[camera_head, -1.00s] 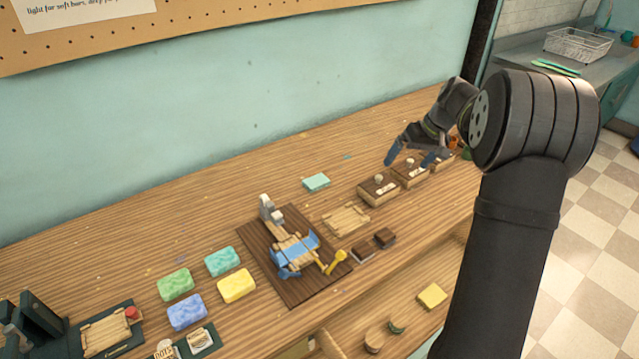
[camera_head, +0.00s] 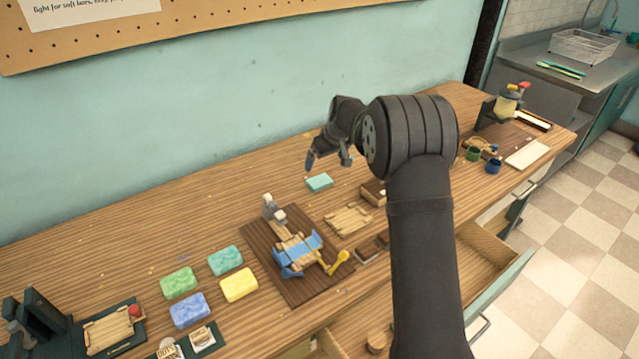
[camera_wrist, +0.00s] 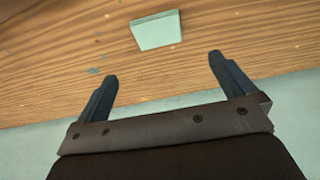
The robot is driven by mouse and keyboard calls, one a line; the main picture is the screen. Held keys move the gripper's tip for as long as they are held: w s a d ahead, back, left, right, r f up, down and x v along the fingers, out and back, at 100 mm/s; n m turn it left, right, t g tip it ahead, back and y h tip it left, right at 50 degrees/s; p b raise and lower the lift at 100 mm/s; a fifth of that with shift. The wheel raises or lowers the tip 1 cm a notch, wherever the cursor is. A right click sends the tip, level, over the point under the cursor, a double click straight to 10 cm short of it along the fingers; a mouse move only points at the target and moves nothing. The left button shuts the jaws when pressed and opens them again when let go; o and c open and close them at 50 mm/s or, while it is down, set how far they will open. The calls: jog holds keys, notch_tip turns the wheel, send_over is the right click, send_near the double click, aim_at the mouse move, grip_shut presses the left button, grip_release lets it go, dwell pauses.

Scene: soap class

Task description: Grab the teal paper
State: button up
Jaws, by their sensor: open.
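The teal paper (camera_head: 319,183) looks like a small pale teal block or stack lying flat on the wooden counter, behind the dark board. In the wrist view the teal paper (camera_wrist: 156,30) lies beyond my fingertips, roughly between their lines and a little left of centre. My gripper (camera_head: 326,164) is above the counter just behind and close to the teal paper, not touching it. In the wrist view my gripper (camera_wrist: 163,68) has its two blue-tipped fingers wide apart with nothing between them.
A dark board (camera_head: 305,275) with a blue clamp-like device stands in front. Green (camera_head: 178,282), teal (camera_head: 224,260), blue (camera_head: 190,309) and yellow (camera_head: 239,285) soap bars lie at left. A wooden tray (camera_head: 348,218) and small box (camera_head: 374,191) sit right of the paper. The wall is close behind.

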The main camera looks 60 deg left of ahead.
aim_at(318, 179)
jog(key=x, duration=1)
jog(key=shift+w+f, duration=0.1)
jog(key=shift+f, duration=0.3)
jog(key=c, duration=1.1)
